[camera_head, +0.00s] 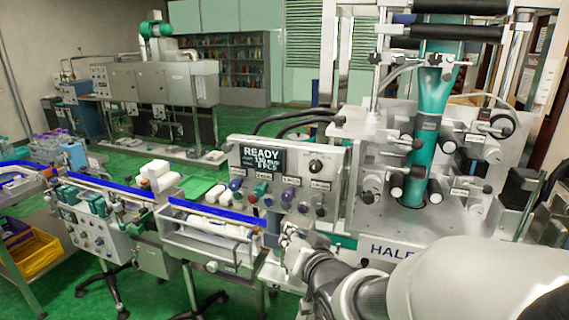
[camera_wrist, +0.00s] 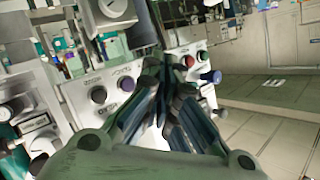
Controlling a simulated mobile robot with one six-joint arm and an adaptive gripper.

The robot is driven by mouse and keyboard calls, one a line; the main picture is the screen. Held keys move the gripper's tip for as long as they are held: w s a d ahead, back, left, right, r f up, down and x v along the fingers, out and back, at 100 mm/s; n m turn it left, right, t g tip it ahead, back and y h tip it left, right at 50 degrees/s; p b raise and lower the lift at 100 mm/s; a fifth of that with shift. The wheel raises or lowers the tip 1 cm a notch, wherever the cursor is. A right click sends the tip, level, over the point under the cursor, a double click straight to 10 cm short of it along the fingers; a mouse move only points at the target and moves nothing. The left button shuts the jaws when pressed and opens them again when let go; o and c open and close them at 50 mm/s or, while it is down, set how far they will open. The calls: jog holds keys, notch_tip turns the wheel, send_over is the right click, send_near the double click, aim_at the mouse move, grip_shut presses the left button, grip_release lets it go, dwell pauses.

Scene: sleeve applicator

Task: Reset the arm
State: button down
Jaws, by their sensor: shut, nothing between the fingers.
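My gripper (camera_wrist: 160,95) shows in the wrist view with its dark fingers drawn together and nothing between them. Behind it is a pale control panel (camera_wrist: 92,92) with round knobs; I cannot tell whether the fingertips touch it. In the head view my arm reaches in from the lower right, and its end is near the front of the sleeve applicator, below the panel with the READY display (camera_head: 262,158). The fingers are hard to make out there. A teal sleeve (camera_head: 432,85) runs down through the machine's rollers at the right.
A conveyor with a blue rail (camera_head: 215,212) runs along the front, with white items (camera_head: 157,175) on it. A yellow bin (camera_head: 35,255) sits low at the left. Another grey machine (camera_head: 150,82) stands at the back left. Green floor (camera_head: 245,115) is open between them.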

jog(key=s+d+g+h, duration=0.45)
jog(key=s+d, duration=0.65)
jog(key=s, duration=0.3)
jog(key=s+d+f+n+g, duration=0.1)
jog(key=s+g, duration=0.1)
jog(key=s, duration=0.6)
jog(key=s+d+f+n+g, duration=0.1)
jog(key=s+g, duration=0.1)
jog(key=s, duration=0.6)
jog(key=shift+s+f+g, duration=0.2)
jog(key=shift+f+g, duration=0.15)
jog(key=shift+f, duration=0.05)
